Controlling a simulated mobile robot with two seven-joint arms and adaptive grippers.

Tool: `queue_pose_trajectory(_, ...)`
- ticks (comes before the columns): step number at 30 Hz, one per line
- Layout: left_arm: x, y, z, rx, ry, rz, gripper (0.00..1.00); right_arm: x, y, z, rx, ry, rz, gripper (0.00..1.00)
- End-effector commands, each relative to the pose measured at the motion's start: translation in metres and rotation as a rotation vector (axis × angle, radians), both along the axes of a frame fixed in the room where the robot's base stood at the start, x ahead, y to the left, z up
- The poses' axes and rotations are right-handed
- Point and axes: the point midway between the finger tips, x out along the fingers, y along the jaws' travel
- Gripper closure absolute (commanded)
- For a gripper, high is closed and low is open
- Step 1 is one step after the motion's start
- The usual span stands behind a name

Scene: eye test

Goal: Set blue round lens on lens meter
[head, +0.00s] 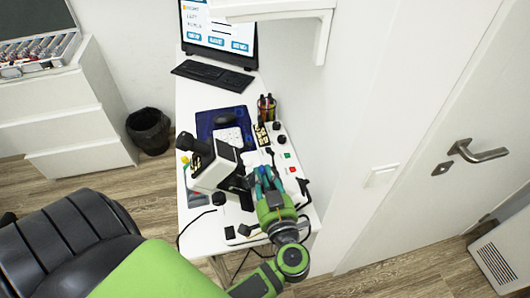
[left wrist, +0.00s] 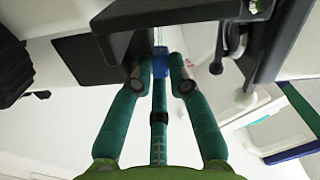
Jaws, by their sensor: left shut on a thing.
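The lens meter (head: 215,172), a white and black device, stands on the white desk, just left of my left gripper (head: 264,178). Its dark parts (left wrist: 180,14) cross the top of the left wrist view, close ahead of the fingers. In that view my left gripper (left wrist: 160,74) is shut on a small blue thing (left wrist: 160,64), which looks like the blue round lens seen edge-on. Its full shape is hidden between the fingertips. In the head view the held lens cannot be made out clearly. My right gripper is not in view.
The white desk (head: 190,227) is narrow and crowded. It holds a blue mat (head: 204,119), a pen holder (head: 266,107), a keyboard (head: 212,76) and a screen (head: 218,28). A wall and a door (head: 440,110) are at the right.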

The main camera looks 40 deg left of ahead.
Motion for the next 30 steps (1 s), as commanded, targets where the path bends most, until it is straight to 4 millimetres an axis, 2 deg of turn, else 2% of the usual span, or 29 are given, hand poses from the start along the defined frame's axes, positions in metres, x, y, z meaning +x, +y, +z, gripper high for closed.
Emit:
queue_pose_trajectory(5, 0.0, 0.0, 0.0, 0.0, 0.0, 0.001, 1.0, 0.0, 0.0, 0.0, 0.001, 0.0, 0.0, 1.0)
queue_pose_trajectory(6, 0.0, 0.0, 0.0, 0.0, 0.0, 0.001, 0.74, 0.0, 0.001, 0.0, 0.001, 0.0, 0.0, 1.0)
queue_pose_trajectory(7, 0.0, 0.0, 0.0, 0.0, 0.0, 0.001, 0.62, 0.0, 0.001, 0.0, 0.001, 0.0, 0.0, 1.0)
queue_pose_trajectory(8, 0.0, 0.0, 0.0, -0.001, 0.001, 0.0, 0.54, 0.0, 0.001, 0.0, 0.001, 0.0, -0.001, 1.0)
queue_pose_trajectory(23, -0.002, -0.003, -0.004, -0.006, 0.009, -0.002, 0.54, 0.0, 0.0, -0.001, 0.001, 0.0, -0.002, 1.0)
queue_pose_trajectory(30, -0.024, -0.029, -0.002, -0.008, 0.008, -0.001, 0.54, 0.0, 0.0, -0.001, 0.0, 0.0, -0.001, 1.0)
